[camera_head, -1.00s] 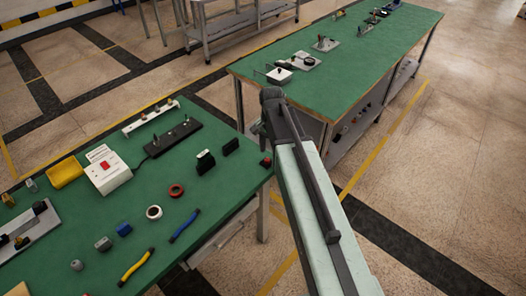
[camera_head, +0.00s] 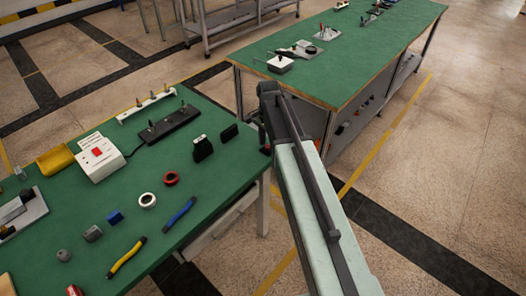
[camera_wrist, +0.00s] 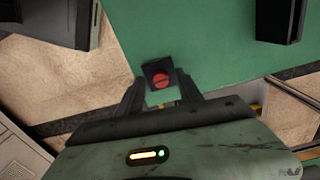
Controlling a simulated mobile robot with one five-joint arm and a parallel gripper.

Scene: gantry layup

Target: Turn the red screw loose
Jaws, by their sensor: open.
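The red screw (camera_wrist: 160,79) shows in the wrist view as a round red head with a dark slot, set in a small dark block. The block sits at the edge of the green table top. My gripper (camera_wrist: 160,86) is open, with one finger on each side of the block in the picture. I cannot tell whether the fingers touch it or stay above it. In the head view my gripper (camera_head: 264,138) is at the right corner of the near green table (camera_head: 215,205). The screw is mostly hidden there by my arm.
Two black upright blocks (camera_head: 203,148) stand left of my gripper. A red ring (camera_head: 171,178), a white ring (camera_head: 147,200) and blue (camera_head: 179,214) and yellow (camera_head: 127,257) tools lie on the table. A second green table (camera_head: 340,60) stands behind, across a gap.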

